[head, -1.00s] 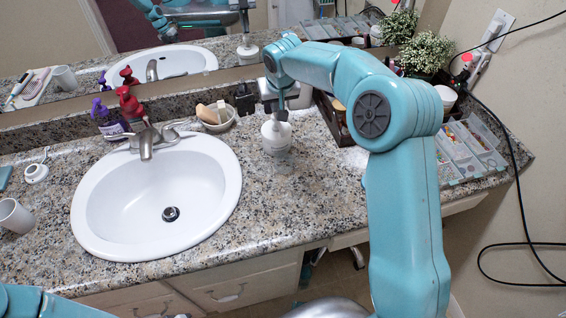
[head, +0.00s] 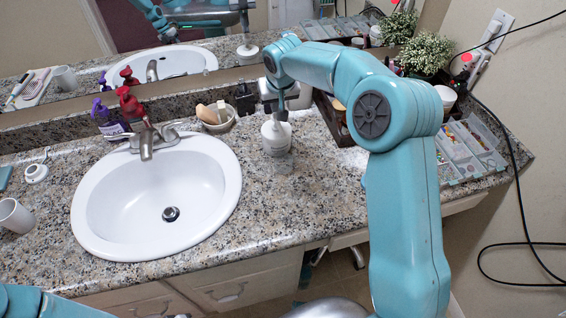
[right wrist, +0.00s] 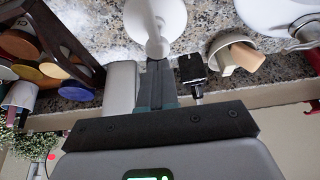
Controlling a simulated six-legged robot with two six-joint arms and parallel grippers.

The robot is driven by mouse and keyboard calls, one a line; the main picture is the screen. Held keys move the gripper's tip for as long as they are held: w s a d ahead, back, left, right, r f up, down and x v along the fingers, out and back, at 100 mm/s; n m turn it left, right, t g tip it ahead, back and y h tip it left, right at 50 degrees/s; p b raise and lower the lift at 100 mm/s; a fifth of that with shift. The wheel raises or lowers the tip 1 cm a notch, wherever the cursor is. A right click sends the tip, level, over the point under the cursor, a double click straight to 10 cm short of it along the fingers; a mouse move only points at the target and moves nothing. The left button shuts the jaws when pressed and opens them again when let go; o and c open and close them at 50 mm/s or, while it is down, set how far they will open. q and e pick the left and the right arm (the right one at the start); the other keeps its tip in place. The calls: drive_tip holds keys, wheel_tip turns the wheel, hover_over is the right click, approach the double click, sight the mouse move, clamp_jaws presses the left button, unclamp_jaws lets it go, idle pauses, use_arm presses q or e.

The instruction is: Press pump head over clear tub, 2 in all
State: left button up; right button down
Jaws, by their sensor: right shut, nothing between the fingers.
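A white pump dispenser (head: 276,142) stands on the granite counter to the right of the sink. A clear tub (head: 283,164), hard to make out, sits in front of it. My right gripper (head: 281,117) points down directly over the pump head and is shut with nothing between its fingers. In the right wrist view the shut fingertips (right wrist: 155,64) meet the near end of the white pump (right wrist: 155,20) in the picture; I cannot tell whether they touch it. The head view shows part of my left arm at the bottom left, without its gripper.
A sink (head: 155,195) with a faucet (head: 147,142) lies to the left. Red (head: 130,104) and purple (head: 108,120) pump bottles stand behind it. A bowl (head: 216,122) holding soap-like pieces is left of my gripper. A dark organizer (head: 334,120) stands close on the right.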

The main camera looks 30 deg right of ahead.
drive_tip(key=shift+f, duration=0.15)
drive_tip(key=shift+f+b, duration=1.2)
drive_tip(key=shift+f, duration=0.15)
drive_tip(key=shift+r, duration=0.15)
drive_tip(key=shift+r+p, duration=1.1)
drive_tip(key=shift+r, duration=0.15)
drive_tip(key=shift+f, duration=0.15)
drive_tip(key=shift+f+b, duration=1.1)
drive_tip(key=shift+f, duration=0.1)
drive_tip(key=shift+r+p, duration=1.05)
drive_tip(key=shift+r, duration=0.3)
